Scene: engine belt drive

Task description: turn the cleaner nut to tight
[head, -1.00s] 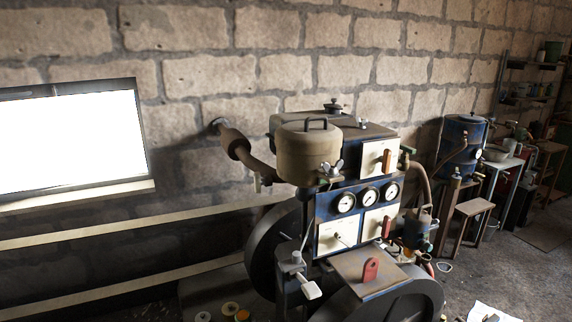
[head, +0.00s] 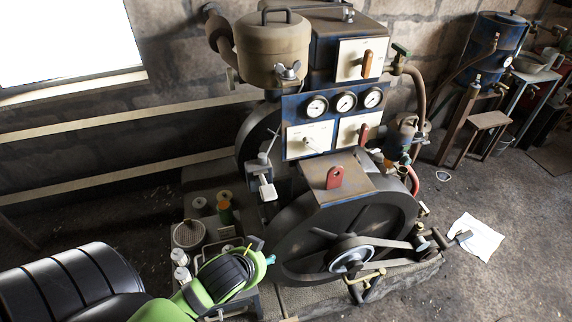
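The cleaner nut looks to be the metal wing nut (head: 289,70), on the front right of the tan air cleaner canister (head: 270,50). Its wings stand up at a tilt; how tight it is cannot be told. Green and black links of my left arm come in at the lower left, well below the nut. I can make out no fingers on it. My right arm and gripper do not show. Nothing of mine touches the nut or the canister.
Below the canister is a blue panel with several gauges (head: 317,106) and white plates. A red lever (head: 335,177) stands on a metal cover above the big dark flywheel (head: 345,225). A tray with cans and bottles (head: 189,235) lies near my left arm. White paper (head: 474,238) lies on the floor.

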